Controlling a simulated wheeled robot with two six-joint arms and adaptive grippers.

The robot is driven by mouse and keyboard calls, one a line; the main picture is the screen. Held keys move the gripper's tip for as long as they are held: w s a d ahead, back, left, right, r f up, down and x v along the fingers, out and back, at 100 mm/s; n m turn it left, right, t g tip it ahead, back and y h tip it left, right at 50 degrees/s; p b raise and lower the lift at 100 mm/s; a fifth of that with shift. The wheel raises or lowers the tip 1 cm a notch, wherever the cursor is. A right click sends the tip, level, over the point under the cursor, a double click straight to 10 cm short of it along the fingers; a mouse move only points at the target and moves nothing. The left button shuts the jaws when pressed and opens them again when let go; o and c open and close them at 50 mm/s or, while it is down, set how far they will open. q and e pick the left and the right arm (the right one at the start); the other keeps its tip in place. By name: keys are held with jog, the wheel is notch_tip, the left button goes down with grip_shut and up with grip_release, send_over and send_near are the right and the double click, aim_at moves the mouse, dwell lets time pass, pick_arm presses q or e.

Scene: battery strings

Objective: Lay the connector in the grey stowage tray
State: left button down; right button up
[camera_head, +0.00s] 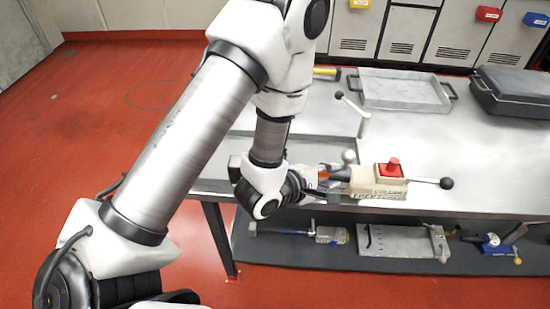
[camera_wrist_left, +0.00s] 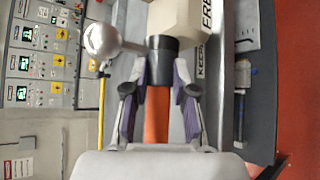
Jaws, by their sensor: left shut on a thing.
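My left gripper (camera_head: 318,186) is at the left end of a cream block (camera_head: 378,180) with a red knob (camera_head: 390,168). In the left wrist view its fingers (camera_wrist_left: 160,80) are closed on the sides of an orange, round-bodied connector (camera_wrist_left: 157,115) with a dark collar (camera_wrist_left: 162,45) at its far end. The collar meets or overlaps the cream block; I cannot tell whether it is seated in it. In the head view the connector is mostly hidden by the gripper. A grey tray (camera_head: 405,105) with side handles stands empty at the back of the bench. My right gripper is not in view.
A ball-ended lever (camera_head: 347,100) rises between the gripper and the tray. A black-knobbed handle (camera_head: 445,183) sticks out right of the block. A dark case (camera_head: 515,85) sits right of the tray. The bench (camera_head: 470,140) between block and case is clear.

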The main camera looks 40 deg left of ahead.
pick_arm(q)
jog(key=shift+w+a+r, duration=0.2)
jog(key=shift+a, duration=0.25)
jog(key=w+a+p, duration=0.1)
jog(key=a+p, duration=0.1)
jog(key=a, duration=0.2)
jog(key=w+a+f+p, duration=0.1)
jog(key=a+p, duration=0.1)
jog(key=a, duration=0.3)
jog(key=w+a+p, duration=0.1)
jog(key=a+p, duration=0.1)
jog(key=a, duration=0.3)
jog(key=shift+w+f, duration=0.25)
jog(key=shift+w, duration=0.1)
jog(key=shift+f, duration=1.85)
jog(key=c, duration=0.9)
grip_release()
jog(key=shift+c, duration=0.2)
